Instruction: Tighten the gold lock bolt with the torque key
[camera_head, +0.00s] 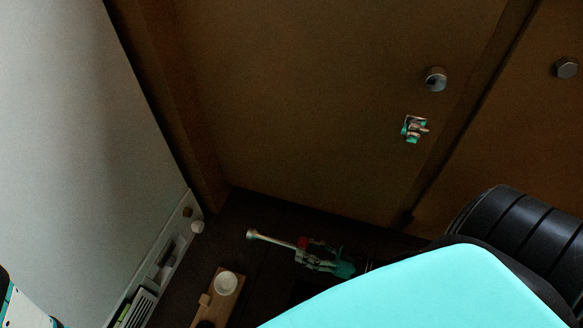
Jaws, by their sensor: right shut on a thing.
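My right gripper (325,260) is near the bottom middle, shut on a tool with a silver shaft and a red collar, which looks like the torque key (270,238). The shaft points left, ending in a round silver head. A small dull-gold bolt (188,211) sits on the pale panel at the left, apart from the key head. It is small and dark, so I cannot be sure that it is the gold lock bolt. My left gripper is not in view.
A pale knob (197,227) is just below the gold bolt. A wooden block (209,312) with a white round piece (226,283) lies below the key. The brown panel (320,100) bears a silver knob (436,79) and a small green-and-pink fitting (414,128). A grey hex knob (566,68) is far right.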

